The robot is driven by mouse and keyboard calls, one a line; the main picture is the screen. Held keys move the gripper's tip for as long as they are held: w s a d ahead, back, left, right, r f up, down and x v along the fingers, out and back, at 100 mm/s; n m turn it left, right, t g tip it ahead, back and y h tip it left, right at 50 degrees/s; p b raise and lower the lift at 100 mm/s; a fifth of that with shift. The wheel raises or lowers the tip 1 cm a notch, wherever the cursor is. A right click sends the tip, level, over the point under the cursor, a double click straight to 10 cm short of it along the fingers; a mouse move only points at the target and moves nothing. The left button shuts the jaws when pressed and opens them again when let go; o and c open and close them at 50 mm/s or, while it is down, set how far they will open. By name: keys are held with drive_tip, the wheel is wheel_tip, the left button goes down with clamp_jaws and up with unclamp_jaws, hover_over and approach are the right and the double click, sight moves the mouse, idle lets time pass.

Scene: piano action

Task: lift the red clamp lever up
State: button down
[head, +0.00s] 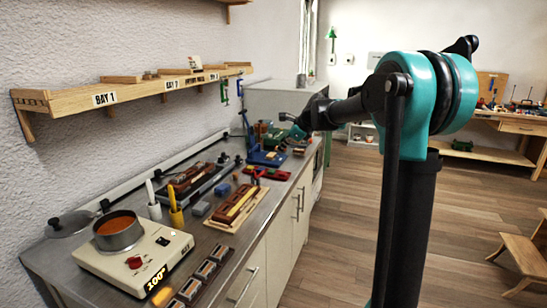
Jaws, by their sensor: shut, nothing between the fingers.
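A small red lever-like part (257,175) stands at the far end of a long brown wooden block with a yellow strip (238,203), on a pale board on the counter. It is small, and I cannot tell its exact angle. My gripper (285,117) is at the far end of my arm, above the back of the counter and behind the red part. It is apart from the red part, small in view and partly hidden by my wrist. It looks shut and empty.
A hot plate (125,262) with a pot of orange liquid (118,232) stands at the front left. A blue press (262,155) and a red tray (275,173) are further back. A labelled wooden shelf (130,95) runs along the wall.

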drive_tip(key=shift+s+d+r, duration=0.2)
drive_tip(key=shift+d+r, duration=0.4)
drive_tip(key=shift+r, duration=0.15)
drive_tip(key=s+d+f+n+h, duration=0.2)
drive_tip(key=s+d+f+n, duration=0.4)
drive_tip(key=s, duration=0.7)
drive_tip(key=s+d+f+n+g+h, duration=0.1)
drive_tip(key=s+d+f+n+h, duration=0.1)
drive_tip(key=s+d+f+n, duration=0.4)
drive_tip(key=s+d+f+n+h, duration=0.2)
drive_tip(key=s+d+f+n, duration=0.4)
drive_tip(key=s+f, duration=0.7)
drive_tip(key=s+n, duration=0.2)
drive_tip(key=s, duration=0.5)
drive_tip(key=shift+s+f+n, duration=0.2)
drive_tip(key=shift+f+n, duration=0.1)
